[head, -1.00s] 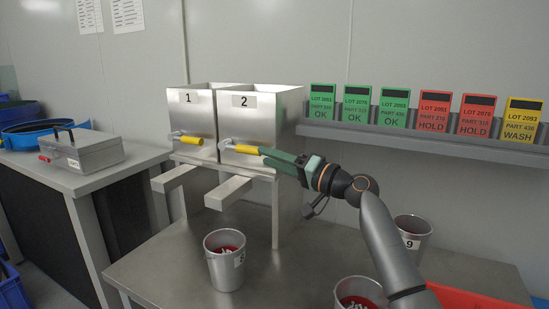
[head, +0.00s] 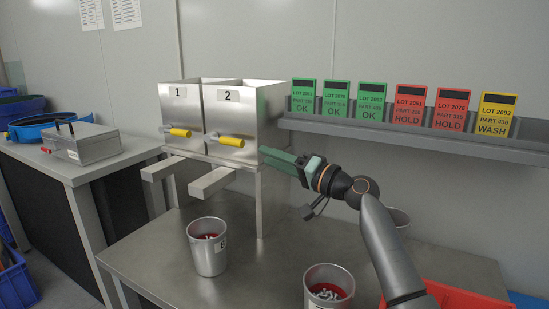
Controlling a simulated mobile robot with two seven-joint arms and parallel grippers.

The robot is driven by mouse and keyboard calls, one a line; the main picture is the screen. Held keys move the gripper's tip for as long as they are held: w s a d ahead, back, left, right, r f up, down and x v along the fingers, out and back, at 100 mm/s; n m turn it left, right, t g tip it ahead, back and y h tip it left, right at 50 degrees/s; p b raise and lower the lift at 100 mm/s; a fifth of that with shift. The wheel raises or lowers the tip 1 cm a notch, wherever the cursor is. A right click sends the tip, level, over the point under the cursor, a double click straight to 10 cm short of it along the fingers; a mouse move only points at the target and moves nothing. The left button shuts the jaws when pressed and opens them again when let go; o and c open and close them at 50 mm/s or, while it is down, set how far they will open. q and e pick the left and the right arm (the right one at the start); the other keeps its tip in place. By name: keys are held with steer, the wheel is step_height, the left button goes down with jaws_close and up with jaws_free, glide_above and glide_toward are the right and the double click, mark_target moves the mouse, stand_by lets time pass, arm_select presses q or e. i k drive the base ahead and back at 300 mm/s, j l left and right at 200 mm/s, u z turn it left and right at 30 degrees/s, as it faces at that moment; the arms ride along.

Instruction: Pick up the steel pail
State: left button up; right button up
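One pail (head: 207,262) with a number label and red and white contents stands below the hoppers. Another pail (head: 322,276) with similar contents is cut by the bottom edge. My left gripper is out of view.
Two steel hoppers (head: 241,115) with chutes (head: 212,182) stand at the table's back. A wall shelf (head: 400,129) holds green, red and yellow lot cards. A red tray (head: 460,297) is at lower right. A grey box (head: 88,145) sits on the left bench.

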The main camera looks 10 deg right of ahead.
mark_target(207, 236)
steer(key=k, duration=1)
